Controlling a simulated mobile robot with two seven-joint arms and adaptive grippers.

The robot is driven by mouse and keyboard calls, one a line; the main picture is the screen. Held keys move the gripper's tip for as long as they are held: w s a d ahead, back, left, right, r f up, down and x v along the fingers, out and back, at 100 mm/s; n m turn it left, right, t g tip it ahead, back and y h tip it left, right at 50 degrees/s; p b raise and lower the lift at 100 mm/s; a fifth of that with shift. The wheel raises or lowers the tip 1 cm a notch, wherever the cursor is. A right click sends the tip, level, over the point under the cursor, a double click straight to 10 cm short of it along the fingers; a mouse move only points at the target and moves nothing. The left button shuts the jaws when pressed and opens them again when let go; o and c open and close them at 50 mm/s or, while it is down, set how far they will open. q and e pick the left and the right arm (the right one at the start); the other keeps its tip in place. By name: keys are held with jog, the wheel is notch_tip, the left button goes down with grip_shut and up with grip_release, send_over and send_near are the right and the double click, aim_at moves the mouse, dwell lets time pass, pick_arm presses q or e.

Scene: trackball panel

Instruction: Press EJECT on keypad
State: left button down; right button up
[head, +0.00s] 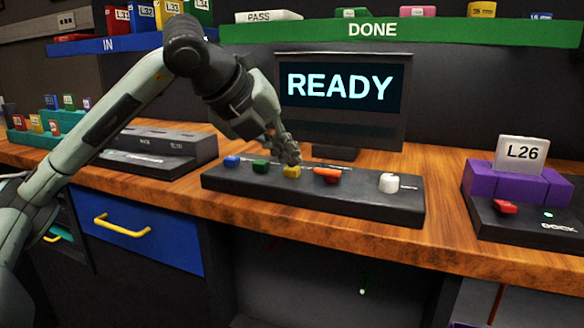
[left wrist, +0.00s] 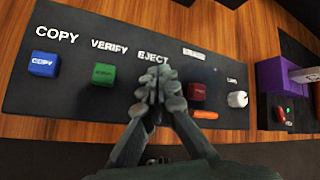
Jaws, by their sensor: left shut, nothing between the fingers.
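The keypad (head: 356,205) is a long dark panel on the wooden desk. It has a blue COPY key (left wrist: 43,63), a green VERIFY key (left wrist: 103,74) and a yellow EJECT key (head: 291,170). My left gripper (head: 291,156) is shut and empty, its tips pointing down right at the yellow key. In the left wrist view the gripper (left wrist: 158,88) sits just below the EJECT label (left wrist: 153,57) and hides the key. I cannot tell whether the tips touch it. The screen (head: 340,87) behind reads READY.
Right of EJECT are a red key (left wrist: 197,91) with an orange piece (left wrist: 203,115) by it, and a white knob (head: 389,182). A dock (head: 530,230) with purple blocks and an L26 cartridge (head: 521,152) stands at right. A green DONE shelf (head: 480,33) hangs above.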

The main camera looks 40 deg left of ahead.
aim_at(289, 169)
pick_arm(q)
jog(key=shift+f, duration=0.25)
jog(key=shift+r, duration=0.15)
jog(key=shift+r+p, duration=0.75)
jog(key=shift+r, duration=0.05)
notch_tip(289, 169, up, 5)
jog(key=p, duration=0.4)
jog(key=shift+r+p, duration=0.1)
jog(key=shift+p, duration=0.25)
dwell(0.6)
